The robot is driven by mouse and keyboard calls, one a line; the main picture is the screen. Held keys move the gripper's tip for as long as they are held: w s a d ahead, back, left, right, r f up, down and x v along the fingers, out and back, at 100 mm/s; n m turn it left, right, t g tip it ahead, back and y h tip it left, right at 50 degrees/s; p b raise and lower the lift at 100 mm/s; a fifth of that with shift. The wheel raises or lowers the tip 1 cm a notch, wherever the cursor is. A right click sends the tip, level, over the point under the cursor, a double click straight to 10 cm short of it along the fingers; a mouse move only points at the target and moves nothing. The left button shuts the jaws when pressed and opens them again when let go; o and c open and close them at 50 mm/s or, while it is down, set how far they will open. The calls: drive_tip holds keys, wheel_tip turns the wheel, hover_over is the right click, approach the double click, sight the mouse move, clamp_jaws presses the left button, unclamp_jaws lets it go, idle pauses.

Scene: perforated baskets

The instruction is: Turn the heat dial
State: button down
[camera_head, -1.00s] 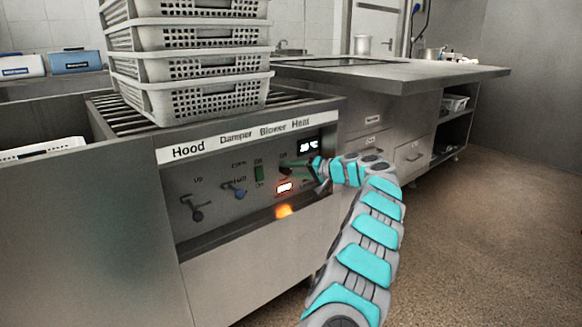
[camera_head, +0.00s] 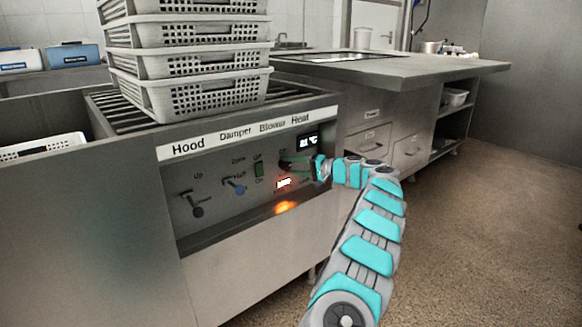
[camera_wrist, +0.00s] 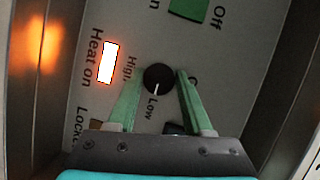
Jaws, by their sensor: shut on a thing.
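The heat dial (camera_wrist: 158,79) is a round black knob with a white pointer line. In the wrist view it sits between the two green fingers of my gripper (camera_wrist: 157,76), which is shut on it. The pointer is toward the word "Low" on the panel; "High" is printed beside the knob. In the head view the dial (camera_head: 285,164) is at the right of the control panel, below the "Heat" label, and my gripper (camera_head: 291,163) reaches it from the right. The fingers partly hide the area around it.
The lit "Heat on" lamp (camera_wrist: 107,62) and an orange glow (camera_head: 285,207) show near the dial. A small display (camera_head: 308,141) is above it. The green blower switch (camera_head: 259,169), damper (camera_head: 236,186) and hood lever (camera_head: 193,203) are to the left. Stacked baskets (camera_head: 190,95) stand on top.

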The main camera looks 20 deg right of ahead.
drive_tip(key=shift+c, duration=1.5)
unclamp_jaws()
drive_tip(key=f+v, duration=0.1)
drive_tip(key=v, duration=0.6)
drive_tip(key=shift+s+d+r, duration=0.25)
drive_tip(key=shift+d+r, duration=0.05)
drive_tip(key=shift+r, duration=0.25)
